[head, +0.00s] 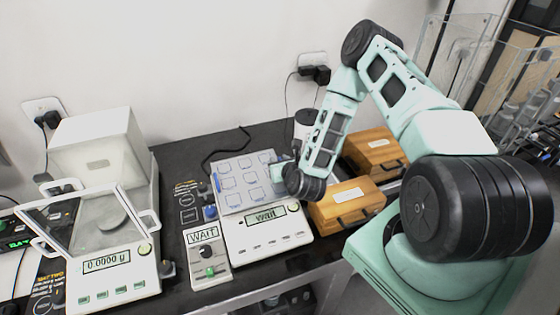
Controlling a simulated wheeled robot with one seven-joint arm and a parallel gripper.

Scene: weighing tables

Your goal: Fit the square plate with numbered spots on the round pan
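The square plate (238,184), pale grey with blue-outlined spots, is over the top of the right-hand white scale (266,238). The numbers are too small to read. It hides whatever pan that scale has, and I cannot tell whether it rests there or is held just above. A round pan (112,214) shows in the left balance, behind its clear panel. My gripper (281,172) is at the plate's right edge, its fingers mostly hidden by my wrist. I cannot tell whether they are shut on the plate.
The left balance (106,262) reads 0.0000; the right scale's display reads WAIT. Two wooden boxes (345,205) (374,150) and a dark-lidded white container (305,124) are right and behind. The wall closes the back.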

